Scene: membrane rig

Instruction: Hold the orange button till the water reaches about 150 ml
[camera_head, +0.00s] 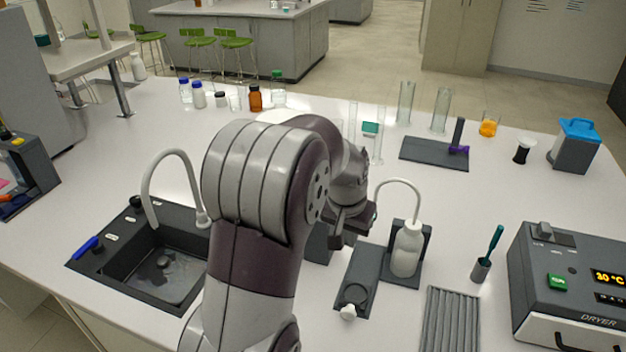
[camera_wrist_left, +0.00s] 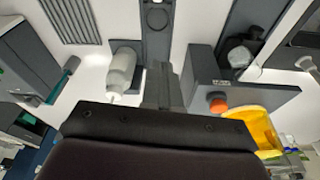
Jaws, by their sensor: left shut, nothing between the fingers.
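The orange button (camera_wrist_left: 218,104) sits on the side of a dark grey rig housing (camera_wrist_left: 238,92) in the left wrist view. My left gripper (camera_wrist_left: 164,86) is shut and empty, a little to the left of the button and apart from it. In the head view my left gripper (camera_head: 352,225) hangs above the bench, and my arm hides the button and most of the rig. A dark round cup (camera_wrist_left: 238,54) stands on the rig. I cannot see a water level or ml marks. My right gripper is in neither view.
A white wash bottle (camera_head: 407,248) stands on a dark stand right of my gripper. A flat grey holder (camera_head: 358,280) lies in front. The sink (camera_head: 150,262) is left, the dryer (camera_head: 570,285) right. A yellow object (camera_wrist_left: 258,128) lies close beside the rig.

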